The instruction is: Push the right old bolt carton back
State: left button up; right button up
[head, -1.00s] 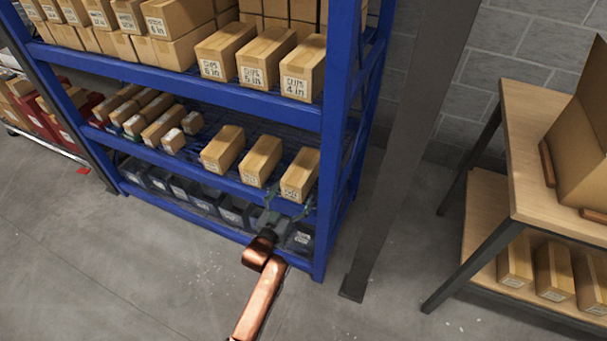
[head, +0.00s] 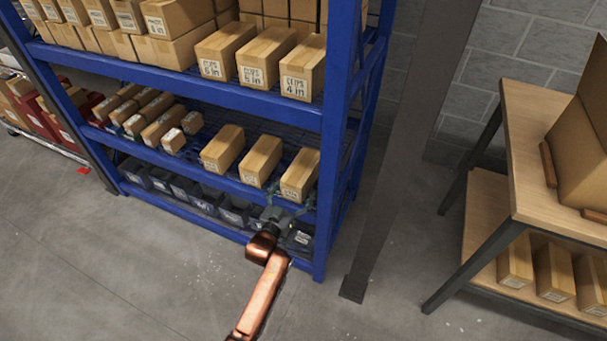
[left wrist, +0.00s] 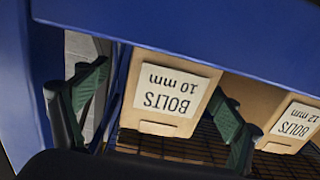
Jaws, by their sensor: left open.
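The right bolt carton (head: 301,172) is a brown box at the right end of the middle shelf of the blue rack. In the left wrist view its front label, upside down, reads BOLTS 10 mm (left wrist: 166,92). My left gripper (head: 290,198) is open in front of that carton. In the left wrist view my left gripper (left wrist: 160,100) has one green-padded finger on each side of the label; I cannot tell whether either touches the carton. My right gripper is not in view.
Two similar cartons (head: 260,160) (head: 223,150) stand to its left; the nearer is labelled BOLTS 12 mm (left wrist: 294,120). The rack's blue right post (head: 333,150) stands close on the right. Dark bins (head: 205,198) line the shelf below. Grey floor is clear in front.

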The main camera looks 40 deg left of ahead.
pick_arm(q)
jog(key=shift+w, duration=0.15)
jog(key=shift+x, duration=1)
jog(key=shift+w, duration=0.15)
jog(key=shift+b+x, duration=0.35)
jog(key=shift+x, duration=0.6)
jog(key=shift+b+x, duration=0.3)
jog(key=shift+x, duration=0.8)
jog(key=shift+w, duration=0.1)
